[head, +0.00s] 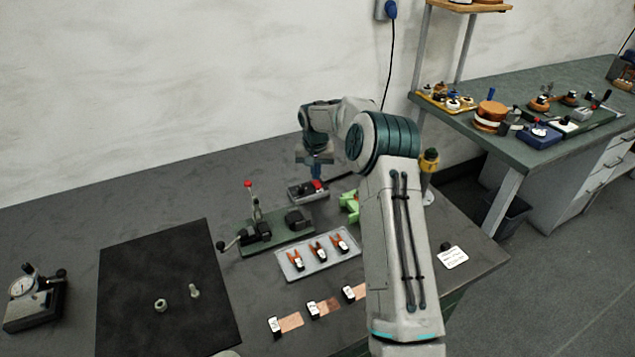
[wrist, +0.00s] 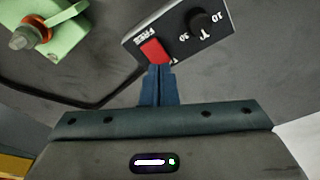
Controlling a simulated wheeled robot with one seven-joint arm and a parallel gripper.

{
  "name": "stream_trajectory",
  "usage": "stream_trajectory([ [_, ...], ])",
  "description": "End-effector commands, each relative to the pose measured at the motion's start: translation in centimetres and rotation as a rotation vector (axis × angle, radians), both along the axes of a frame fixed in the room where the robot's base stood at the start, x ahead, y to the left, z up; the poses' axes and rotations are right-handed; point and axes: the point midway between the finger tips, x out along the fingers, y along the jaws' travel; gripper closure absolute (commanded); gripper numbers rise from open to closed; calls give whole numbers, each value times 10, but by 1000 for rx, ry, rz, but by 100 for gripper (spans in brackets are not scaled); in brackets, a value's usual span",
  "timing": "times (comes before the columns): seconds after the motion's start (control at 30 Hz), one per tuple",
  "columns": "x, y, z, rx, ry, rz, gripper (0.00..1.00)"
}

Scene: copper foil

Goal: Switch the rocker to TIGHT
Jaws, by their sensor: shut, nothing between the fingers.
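The red rocker (wrist: 153,51) sits on a grey control box (wrist: 182,30) with a black knob (wrist: 203,22) beside it. A label reading FREE shows along the rocker's upper end; the label at its lower end is mostly hidden by my fingers. My gripper (wrist: 158,68) is shut and empty, its blue fingertips at the rocker's lower end. I cannot tell whether they touch it. In the head view the box (head: 306,194) stands at the back of the bench, with my gripper (head: 318,178) just above it.
A green fixture (wrist: 60,30) with an orange ring stands left of the box in the wrist view. In the head view a green-based clamp (head: 270,232) and a tray (head: 290,267) of clips stand in front. A dark mat (head: 165,290) lies at left.

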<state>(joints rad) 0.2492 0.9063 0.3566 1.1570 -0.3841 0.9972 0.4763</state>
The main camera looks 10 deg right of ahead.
Motion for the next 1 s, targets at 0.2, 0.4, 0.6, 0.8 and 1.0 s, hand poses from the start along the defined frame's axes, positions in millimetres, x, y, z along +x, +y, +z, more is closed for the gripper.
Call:
stream_trajectory([
  [0.2, 0, 0, 22, 0, -2, 1, 100],
  [0.4, 1, 0, 39, 0, -3, 1, 100],
  [0.6, 1, -1, 53, -1, -3, -1, 100],
  [0.8, 1, 0, 53, 0, -3, 0, 100],
  [1.0, 1, 0, 53, 0, -3, 0, 100],
])
